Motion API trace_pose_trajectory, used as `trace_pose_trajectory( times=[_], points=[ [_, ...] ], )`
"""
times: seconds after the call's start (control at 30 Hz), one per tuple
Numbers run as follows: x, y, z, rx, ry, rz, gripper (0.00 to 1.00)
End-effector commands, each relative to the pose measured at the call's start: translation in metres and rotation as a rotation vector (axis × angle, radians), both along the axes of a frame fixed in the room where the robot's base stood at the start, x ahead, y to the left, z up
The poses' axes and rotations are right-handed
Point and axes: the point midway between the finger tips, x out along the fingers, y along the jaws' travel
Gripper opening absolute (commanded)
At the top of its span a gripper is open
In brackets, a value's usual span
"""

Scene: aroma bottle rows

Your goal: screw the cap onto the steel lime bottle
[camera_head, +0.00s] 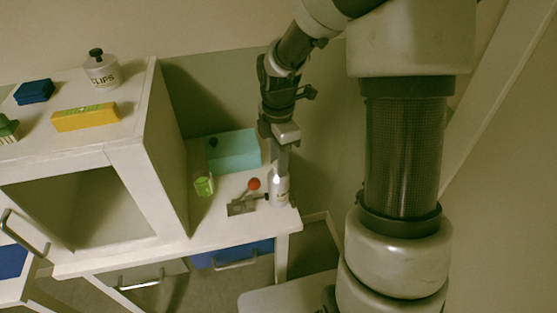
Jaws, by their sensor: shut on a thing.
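My gripper (279,165) points down at the right end of the white counter. It is shut at the top of a pale grey bottle (280,192). The bottle stands upright near the counter's front right corner and has a label too small to read. The cap is not clearly visible; the fingers hide the bottle's top, so I cannot tell how it sits on the neck. A grey metal fixture (240,207) with a red ball knob (254,183) is just left of the bottle.
A green cup (204,184) and a teal box (235,151) stand left of the bottle. A white cabinet (160,160) walls off the left; on it are a bottle marked CLIPS (102,75), a yellow box (86,117) and a blue block (34,91). A blue drawer (230,255) is below.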

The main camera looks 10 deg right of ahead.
Motion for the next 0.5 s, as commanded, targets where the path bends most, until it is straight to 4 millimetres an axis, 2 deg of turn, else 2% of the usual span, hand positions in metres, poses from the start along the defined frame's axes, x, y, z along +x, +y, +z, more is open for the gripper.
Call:
trace_pose_trajectory(
  times=[0.17,0.27,0.5],
  points=[
    [0.0000,-0.0002,0.0001,0.000,0.000,-0.003,0.04],
    [0.0001,-0.0001,-0.0005,-0.001,0.000,-0.065,0.04],
    [0.0002,0.0000,-0.0014,-0.001,-0.001,-0.518,0.04]
  ],
)
